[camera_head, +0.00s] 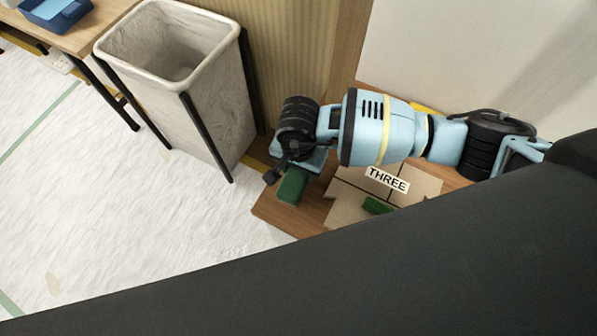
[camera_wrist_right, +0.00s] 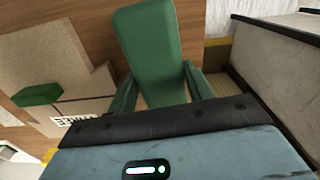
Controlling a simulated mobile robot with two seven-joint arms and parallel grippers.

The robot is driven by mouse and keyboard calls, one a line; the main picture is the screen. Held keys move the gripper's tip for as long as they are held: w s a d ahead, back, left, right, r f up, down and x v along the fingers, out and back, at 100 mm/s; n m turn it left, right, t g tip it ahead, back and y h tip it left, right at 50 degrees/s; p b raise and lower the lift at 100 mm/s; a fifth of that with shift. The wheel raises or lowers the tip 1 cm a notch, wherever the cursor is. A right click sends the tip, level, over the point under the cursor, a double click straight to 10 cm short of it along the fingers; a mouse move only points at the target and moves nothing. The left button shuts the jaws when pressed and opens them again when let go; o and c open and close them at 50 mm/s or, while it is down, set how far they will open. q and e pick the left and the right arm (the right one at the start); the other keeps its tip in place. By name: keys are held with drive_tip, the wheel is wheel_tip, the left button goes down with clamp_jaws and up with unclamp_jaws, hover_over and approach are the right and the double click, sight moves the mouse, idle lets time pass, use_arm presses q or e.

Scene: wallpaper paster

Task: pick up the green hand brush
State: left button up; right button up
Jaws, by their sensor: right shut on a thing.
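The green hand brush (camera_head: 292,187) is a dark green block in the head view, at the end of my right arm, over the wooden surface. In the right wrist view the brush (camera_wrist_right: 149,45) is a long green shape rising from between the fingers. My right gripper (camera_wrist_right: 160,88) is shut on it, one finger on each side. In the head view the right gripper (camera_head: 286,172) is partly hidden by its own wrist. I cannot tell whether the brush is clear of the surface. My left gripper is not in view.
A cardboard box (camera_head: 428,184) labelled THREE lies beside the arm, with a smaller green piece (camera_head: 377,205) on it. A tall white bin (camera_head: 213,100) stands left of the gripper. A table with a blue tray (camera_head: 55,12) is at upper left. Open floor lies left.

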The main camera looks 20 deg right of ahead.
wheel_tip(320, 180, up, 10)
drive_tip(key=p, duration=0.1)
drive_tip(key=shift+p, duration=0.3)
idle(0.3)
drive_tip(key=o, duration=0.6)
drive_tip(key=shift+c, duration=0.2)
drive_tip(key=c, duration=0.5)
drive_tip(key=d+r+n, duration=0.2)
drive_tip(key=d+r, duration=0.2)
drive_tip(key=r, duration=0.1)
drive_tip(key=d+r+n, duration=0.3)
drive_tip(key=d+r, duration=0.1)
drive_tip(key=r, duration=0.1)
drive_tip(key=s+d+r+n, duration=0.1)
drive_tip(key=d+r+n, duration=0.2)
drive_tip(key=r, duration=0.2)
drive_tip(key=shift+d+r, duration=0.2)
drive_tip(key=shift+d, duration=0.2)
